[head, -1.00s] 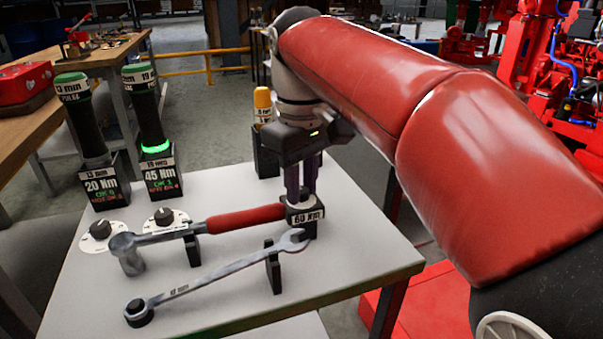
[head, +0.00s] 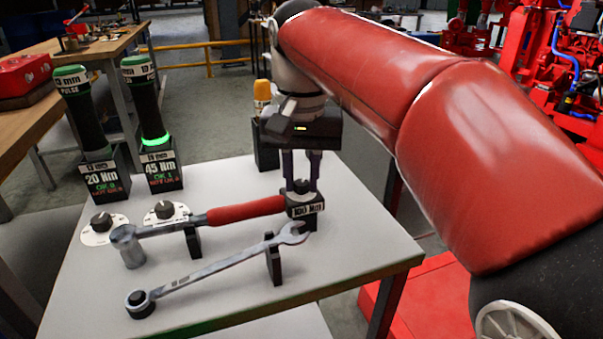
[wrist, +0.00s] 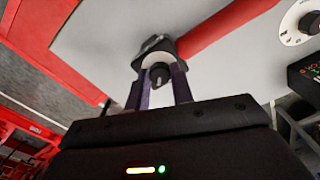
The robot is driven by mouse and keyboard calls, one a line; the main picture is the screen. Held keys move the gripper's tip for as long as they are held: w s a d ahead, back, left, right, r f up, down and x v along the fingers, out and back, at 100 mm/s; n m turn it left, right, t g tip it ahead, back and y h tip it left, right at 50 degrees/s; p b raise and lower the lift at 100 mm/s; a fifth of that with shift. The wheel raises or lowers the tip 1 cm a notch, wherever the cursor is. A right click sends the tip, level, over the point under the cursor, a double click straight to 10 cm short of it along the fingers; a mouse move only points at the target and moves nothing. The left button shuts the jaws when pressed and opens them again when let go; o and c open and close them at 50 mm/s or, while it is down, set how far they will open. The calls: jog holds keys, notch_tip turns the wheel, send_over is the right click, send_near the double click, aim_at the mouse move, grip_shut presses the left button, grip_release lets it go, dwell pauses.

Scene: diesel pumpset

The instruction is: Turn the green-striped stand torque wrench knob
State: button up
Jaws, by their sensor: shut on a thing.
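The torque wrench with a red handle (head: 245,211) lies on the table (head: 350,235), its head to the left. At its right end is a dark block with a label reading 100 Nm (head: 308,210). A black knob (wrist: 160,74) sits on that block. My gripper (head: 301,184) reaches down from above, its two purple fingers shut on the knob from either side. In the wrist view my gripper (wrist: 159,84) shows a finger on each side of the knob. A green stripe (head: 272,319) runs along part of the table's front edge.
A combination wrench (head: 215,268) lies in front of the torque wrench on black supports. Two dark tools stand in holders marked 20 Nm (head: 105,180) and 45 Nm (head: 160,170); two dials (head: 102,226) (head: 165,212) are before them. A yellow-topped tool (head: 263,95) stands behind. The table's right side is clear.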

aim_at(301, 183)
jog(key=shift+m, duration=0.6)
jog(key=o, duration=1)
jog(key=shift+r, duration=3.95)
